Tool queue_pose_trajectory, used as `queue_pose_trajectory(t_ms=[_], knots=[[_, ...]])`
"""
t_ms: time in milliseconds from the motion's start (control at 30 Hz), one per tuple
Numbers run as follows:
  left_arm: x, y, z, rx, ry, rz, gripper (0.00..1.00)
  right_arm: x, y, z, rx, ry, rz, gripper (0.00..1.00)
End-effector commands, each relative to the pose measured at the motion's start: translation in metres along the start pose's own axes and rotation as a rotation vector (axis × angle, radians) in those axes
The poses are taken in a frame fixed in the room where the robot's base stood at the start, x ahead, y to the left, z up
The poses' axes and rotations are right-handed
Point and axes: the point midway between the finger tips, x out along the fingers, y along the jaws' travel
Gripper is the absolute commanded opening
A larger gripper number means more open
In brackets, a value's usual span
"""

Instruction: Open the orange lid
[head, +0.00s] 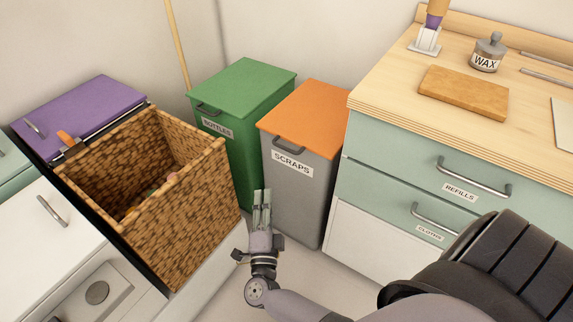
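The orange lid (307,117) lies closed on top of the grey bin (305,195) labelled SCRAPS. A dark handle (287,145) shows at the lid's front edge, above the label. My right gripper (262,196) points up in front of the grey bin, below and a little left of the handle, apart from it in the picture. Its two fingers look close together, and nothing shows between them; I cannot tell whether they touch. My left gripper is not in view.
The green BOTTLES bin (240,95) stands left of the grey bin. A wicker basket (190,225) stands open at the left, near a purple lid (80,115). A cabinet with drawers (400,190) stands close on the right. Some floor (315,270) is clear.

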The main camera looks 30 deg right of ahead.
Motion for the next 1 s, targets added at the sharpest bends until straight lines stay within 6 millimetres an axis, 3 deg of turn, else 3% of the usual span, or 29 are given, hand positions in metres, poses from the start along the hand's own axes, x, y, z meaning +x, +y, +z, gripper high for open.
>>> queue_pose_trajectory(t_ms=[200, 367, 1000], knots=[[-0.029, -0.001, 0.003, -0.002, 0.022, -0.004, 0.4, 0.003, 0.004, -0.02, 0.158, 0.162, 0.041, 0.3], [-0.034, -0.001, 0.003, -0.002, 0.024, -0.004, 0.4, 0.015, 0.003, -0.026, 0.173, 0.182, 0.045, 0.3], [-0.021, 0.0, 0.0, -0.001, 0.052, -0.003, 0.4, 0.143, 0.012, -0.048, 0.169, 0.178, 0.043, 0.3]])
